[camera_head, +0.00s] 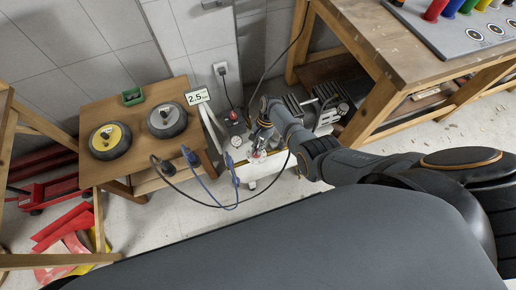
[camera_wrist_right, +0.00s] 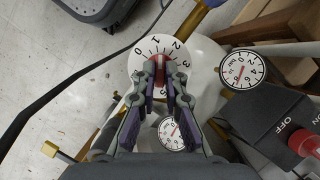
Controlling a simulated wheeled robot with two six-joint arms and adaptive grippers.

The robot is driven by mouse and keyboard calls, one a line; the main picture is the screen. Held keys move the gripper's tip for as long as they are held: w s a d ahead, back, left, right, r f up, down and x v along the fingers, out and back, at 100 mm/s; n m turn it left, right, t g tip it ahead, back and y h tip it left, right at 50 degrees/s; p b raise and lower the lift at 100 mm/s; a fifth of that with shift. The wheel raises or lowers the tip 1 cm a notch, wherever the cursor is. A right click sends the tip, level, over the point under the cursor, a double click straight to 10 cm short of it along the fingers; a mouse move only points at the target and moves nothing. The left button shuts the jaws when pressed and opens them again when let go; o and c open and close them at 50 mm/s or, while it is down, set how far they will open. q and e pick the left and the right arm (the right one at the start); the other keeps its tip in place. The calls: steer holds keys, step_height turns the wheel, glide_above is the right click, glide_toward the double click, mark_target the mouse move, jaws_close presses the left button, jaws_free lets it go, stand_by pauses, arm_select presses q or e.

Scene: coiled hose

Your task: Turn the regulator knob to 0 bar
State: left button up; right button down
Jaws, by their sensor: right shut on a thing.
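In the right wrist view, the red regulator knob (camera_wrist_right: 159,61) stands in the middle of a white dial (camera_wrist_right: 139,62) with black numerals. My right gripper (camera_wrist_right: 160,76) is shut on the knob, its fingertips on either side. The fingers hide the lower part of the dial, and I cannot tell the exact setting. In the head view my right gripper (camera_head: 259,152) reaches down at the compressor (camera_head: 264,168), where the knob is hard to make out. Two round gauges, one at the right (camera_wrist_right: 243,70) and one below the fingers (camera_wrist_right: 174,133), show red needles. My left gripper is not in view.
A sign reading 2.5 bar (camera_head: 197,96) stands on the small wooden table (camera_head: 108,112) with two wheels. A blue hose (camera_head: 208,190) and a black cable hang before the compressor. A workbench (camera_head: 375,50) stands at the right. A dark OFF switch box (camera_wrist_right: 275,110) is beside the dial.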

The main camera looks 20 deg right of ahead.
steer(key=n+h+b, duration=0.1)
steer(key=n, duration=0.1)
steer(key=n+g+b, duration=0.1)
steer(key=n, duration=0.2)
steer(key=shift+w+a+f+n+h, duration=0.1)
steer(key=shift+w+a+n+h, duration=0.1)
steer(key=shift+n+h, duration=0.15)
steer(key=n+h, duration=0.1)
steer(key=n, duration=0.1)
steer(key=n+h, duration=0.1)
steer(key=n, duration=0.1)
steer(key=shift+a+n+g+b, duration=0.2)
steer(key=shift+n+g+b, duration=0.1)
steer(key=shift+n+b, duration=0.1)
steer(key=shift+n, duration=0.25)
steer(key=c, duration=1.4)
jaws_free()
steer(key=shift+w+r, duration=0.1)
steer(key=shift+r, duration=0.15)
steer(key=v, duration=1.1)
steer(key=shift+w+a+r, duration=0.1)
steer(key=shift+r, duration=0.2)
